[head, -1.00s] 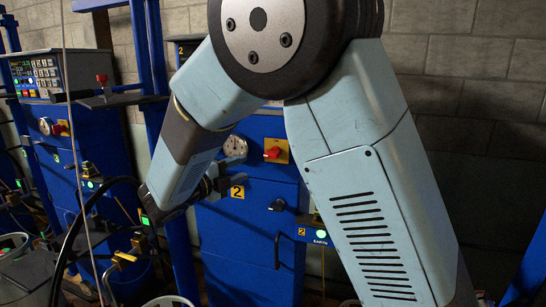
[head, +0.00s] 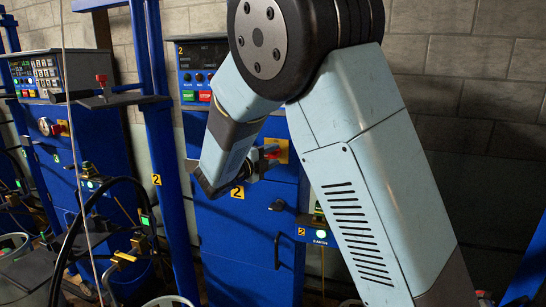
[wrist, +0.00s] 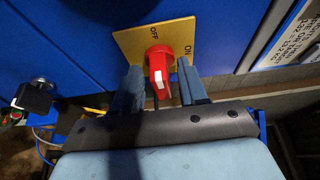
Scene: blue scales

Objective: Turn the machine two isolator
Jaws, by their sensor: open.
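The machine two isolator is a red rotary knob (wrist: 160,70) on a yellow plate (wrist: 130,42) fixed to a blue cabinet. In the wrist view the plate reads OFF above the knob and ON to its right. The knob's handle stands roughly upright in that view, with a white mark at its lower end. My gripper (wrist: 158,76) is open, one finger on each side of the knob; a gap shows on the left, and contact is unclear on the right. In the head view my gripper (head: 268,155) partly hides the yellow plate (head: 283,155).
The blue machine two cabinet (head: 235,240) carries green and red buttons (head: 197,96) and a black handle (head: 278,205). A blue post (head: 160,140) stands left of my arm. In the wrist view a black fitting (wrist: 35,97) sits at left and a white label (wrist: 297,40) at right.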

